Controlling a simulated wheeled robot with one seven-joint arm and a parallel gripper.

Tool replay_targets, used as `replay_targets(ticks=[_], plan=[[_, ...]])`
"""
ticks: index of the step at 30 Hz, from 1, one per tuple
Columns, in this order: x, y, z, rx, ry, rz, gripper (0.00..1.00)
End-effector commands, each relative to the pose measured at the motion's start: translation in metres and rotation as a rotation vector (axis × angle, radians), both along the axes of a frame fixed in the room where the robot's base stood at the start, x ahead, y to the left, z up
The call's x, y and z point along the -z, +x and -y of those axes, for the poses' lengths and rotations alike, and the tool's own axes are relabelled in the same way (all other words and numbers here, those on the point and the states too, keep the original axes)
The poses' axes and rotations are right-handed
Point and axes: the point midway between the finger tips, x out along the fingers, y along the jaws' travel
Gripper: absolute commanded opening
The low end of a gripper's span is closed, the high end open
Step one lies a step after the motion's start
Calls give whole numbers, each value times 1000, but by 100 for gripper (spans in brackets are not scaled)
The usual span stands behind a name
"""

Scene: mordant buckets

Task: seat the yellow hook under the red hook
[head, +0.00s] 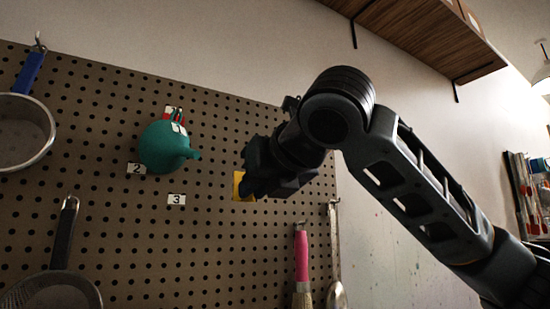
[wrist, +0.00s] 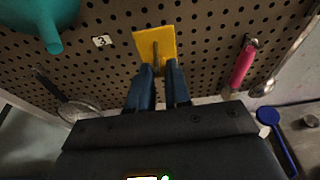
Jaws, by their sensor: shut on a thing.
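The yellow hook (wrist: 155,45) is a square yellow plate with a prong, held by my gripper (wrist: 160,72), whose blue fingers are shut on it. In the head view, a yellow corner of it (head: 239,186) shows at my gripper (head: 250,182), in front of the pegboard. I cannot tell whether the plate touches the board. The red hook (head: 174,113) is on the pegboard up and left of my gripper, mostly hidden by a teal vessel (head: 163,148) hanging there. The teal vessel also shows at the top left of the wrist view (wrist: 50,15).
The pegboard (head: 100,190) carries a "2" label (head: 136,168) and a "3" label (head: 176,199) below the teal vessel. Pans hang at the left. A pink-handled tool (head: 301,258) hangs below my gripper. A wooden shelf (head: 420,35) juts out above right.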

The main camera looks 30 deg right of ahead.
Motion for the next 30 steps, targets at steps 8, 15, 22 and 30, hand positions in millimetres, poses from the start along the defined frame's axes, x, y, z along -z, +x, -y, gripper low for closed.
replay_targets(ticks=[8, 15, 22, 30], plan=[[3, 3, -1, 0, 1, 2, 0], [2, 2, 0, 1, 1, 2, 0], [2, 20, -1, 1, 2, 0, 0], [2, 44, 0, 1, 3, 1, 0]])
